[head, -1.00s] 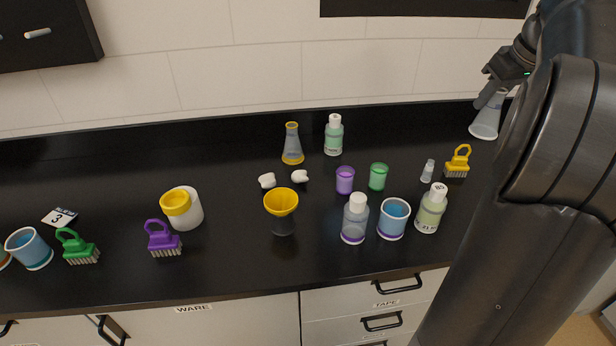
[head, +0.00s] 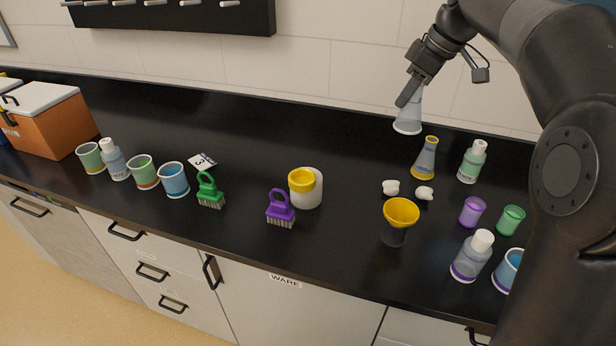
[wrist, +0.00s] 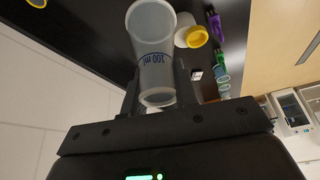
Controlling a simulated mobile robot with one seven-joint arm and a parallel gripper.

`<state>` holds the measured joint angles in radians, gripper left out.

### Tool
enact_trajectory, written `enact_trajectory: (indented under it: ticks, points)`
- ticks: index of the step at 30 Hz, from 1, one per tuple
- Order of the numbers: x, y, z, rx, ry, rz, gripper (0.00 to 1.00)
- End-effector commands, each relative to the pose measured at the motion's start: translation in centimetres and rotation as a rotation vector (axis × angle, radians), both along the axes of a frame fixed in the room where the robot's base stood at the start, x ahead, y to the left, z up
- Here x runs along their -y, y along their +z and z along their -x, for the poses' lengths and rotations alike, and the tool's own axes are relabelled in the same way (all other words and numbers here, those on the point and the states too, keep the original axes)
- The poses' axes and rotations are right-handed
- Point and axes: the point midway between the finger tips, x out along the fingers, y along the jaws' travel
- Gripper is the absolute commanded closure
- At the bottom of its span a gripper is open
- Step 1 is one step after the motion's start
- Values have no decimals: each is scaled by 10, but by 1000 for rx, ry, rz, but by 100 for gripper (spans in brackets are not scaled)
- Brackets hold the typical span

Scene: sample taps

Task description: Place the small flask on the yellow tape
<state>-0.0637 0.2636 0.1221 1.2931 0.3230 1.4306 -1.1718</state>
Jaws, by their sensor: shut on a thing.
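My gripper (head: 406,93) is shut on the small flask (head: 409,118), a clear conical one, and holds it upright above the back of the black bench. In the wrist view the flask (wrist: 152,42) sits between my fingers, with a blue "100 ml" mark on its side. Another flask (head: 426,158), with a yellow rim and yellow base band, stands on the bench below and right of it.
A yellow funnel-topped cup (head: 401,213), two white lumps, bottles and cups stand at the right. Purple (head: 281,209) and green (head: 209,191) brushes, several beakers and an orange cooler (head: 58,122) stand to the left. The bench's back middle is clear.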

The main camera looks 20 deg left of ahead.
Motion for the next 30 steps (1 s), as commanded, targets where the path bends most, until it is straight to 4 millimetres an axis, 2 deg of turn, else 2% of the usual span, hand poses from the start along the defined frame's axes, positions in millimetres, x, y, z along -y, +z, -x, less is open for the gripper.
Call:
enact_trajectory:
  ticks: [1,3,6,12,13,21,25,30]
  points:
    - [-24,0,6,1,54,-1,95]
    - [-48,0,13,0,108,-2,95]
    - [-74,0,23,0,172,-4,95]
    - [-112,0,39,0,261,-7,95]
    - [-116,0,41,0,272,-7,95]
    - [-113,-37,39,-2,265,-7,95]
    - [-114,-49,39,-1,265,-6,95]
    - [-138,-66,42,-2,269,-7,95]
